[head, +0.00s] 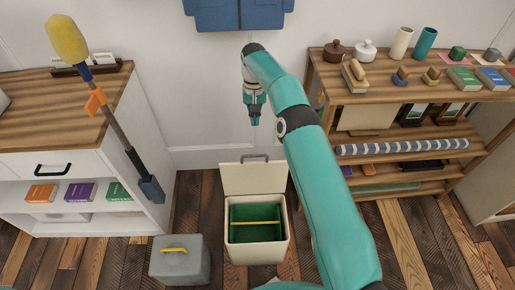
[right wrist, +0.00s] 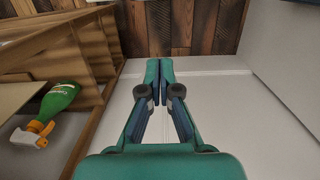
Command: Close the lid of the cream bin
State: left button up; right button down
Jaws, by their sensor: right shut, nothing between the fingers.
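The cream bin (head: 233,248) stands on the floor in the lower middle of the head view. Its lid (head: 254,178) is open, raised at the back, with a grey handle (head: 255,157) at its upper edge. The inside is green with a yellow bar across it. My right gripper (head: 255,121) is shut and empty, above and behind the raised lid in the picture, apart from it. In the right wrist view the same fingers (right wrist: 160,64) meet, with wall and floor beyond; the bin does not show there. My left gripper is not in view.
A grey box (head: 180,264) with a yellow handle stands left of the bin. A loaded wooden shelf (head: 398,98) stands right. The right wrist view shows a green spray bottle (right wrist: 62,98).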

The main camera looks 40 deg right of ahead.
jog(key=s+a+f+b, duration=0.2)
jog(key=s+f+b, duration=0.1)
jog(key=f, duration=0.6)
jog(key=shift+s+a+f, duration=0.2)
jog(key=shift+s+f, duration=0.15)
jog(key=shift+s, duration=0.05)
